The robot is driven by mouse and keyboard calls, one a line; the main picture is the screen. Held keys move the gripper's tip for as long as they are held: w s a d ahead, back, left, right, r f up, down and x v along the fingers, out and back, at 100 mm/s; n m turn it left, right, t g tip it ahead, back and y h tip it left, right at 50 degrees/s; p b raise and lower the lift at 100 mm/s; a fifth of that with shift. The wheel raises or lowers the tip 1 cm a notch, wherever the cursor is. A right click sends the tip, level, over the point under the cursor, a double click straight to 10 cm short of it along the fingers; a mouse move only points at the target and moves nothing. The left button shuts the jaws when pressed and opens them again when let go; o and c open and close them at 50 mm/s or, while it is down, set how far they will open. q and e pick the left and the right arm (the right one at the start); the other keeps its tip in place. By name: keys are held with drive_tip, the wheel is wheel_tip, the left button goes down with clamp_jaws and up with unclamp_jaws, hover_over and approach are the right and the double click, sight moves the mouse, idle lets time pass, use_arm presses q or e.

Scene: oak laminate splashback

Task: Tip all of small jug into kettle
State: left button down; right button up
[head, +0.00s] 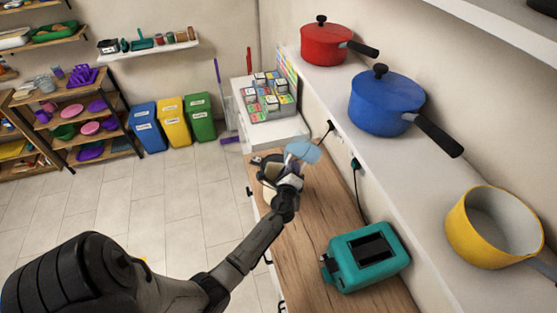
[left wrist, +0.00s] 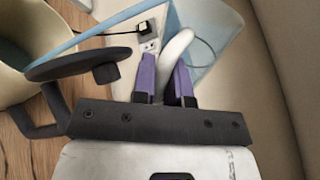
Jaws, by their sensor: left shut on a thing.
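The small jug (head: 303,151) is translucent light blue and is held up over the counter's far end. It looks tilted, with its rim toward the kettle in the left wrist view (left wrist: 205,30). My left gripper (head: 291,178) is shut on its white handle; purple finger pads show on both sides of it in the left wrist view (left wrist: 166,82). The cream kettle (left wrist: 14,85) stands just left of the jug, its dark lid (left wrist: 88,64) raised and bluish content visible inside. In the head view my gripper partly hides the kettle. I cannot tell how much the jug holds. My right gripper is out of view.
A teal toaster (head: 366,257) stands on the wooden counter (head: 290,240) nearer me. A wall socket and black plug (left wrist: 146,30) are behind the jug. Red (head: 327,45), blue (head: 386,105) and yellow (head: 492,228) pans sit on the shelf at right. Boxes (head: 268,98) stand beyond.

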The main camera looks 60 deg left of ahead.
use_arm(q)
drive_tip(key=shift+w+d+f+n+b, duration=0.15)
drive_tip(key=shift+f+n+b, duration=0.15)
drive_tip(key=shift+n+b, duration=0.3)
idle(0.4)
drive_tip(key=shift+r+n, duration=0.2)
drive_tip(key=shift+n, duration=0.2)
drive_tip(key=shift+r+n, duration=0.1)
drive_tip(key=shift+n, duration=0.3)
idle(0.5)
drive_tip(key=shift+s+a+f+n, duration=0.25)
drive_tip(key=shift+a+f+n, duration=0.05)
drive_tip(key=shift+n, duration=0.3)
idle(0.4)
drive_tip(key=shift+s+a+f+b, duration=0.1)
drive_tip(key=shift+s+a+b, duration=0.1)
drive_tip(key=shift+b, duration=0.3)
drive_tip(key=shift+n, duration=0.8)
idle(0.5)
drive_tip(key=shift+f+n+b, duration=0.1)
drive_tip(key=shift+n+b, duration=0.2)
drive_tip(key=shift+b, duration=0.15)
drive_tip(key=shift+d+f+n, duration=0.1)
drive_tip(key=shift+f+n, duration=0.15)
drive_tip(key=shift+n, duration=0.15)
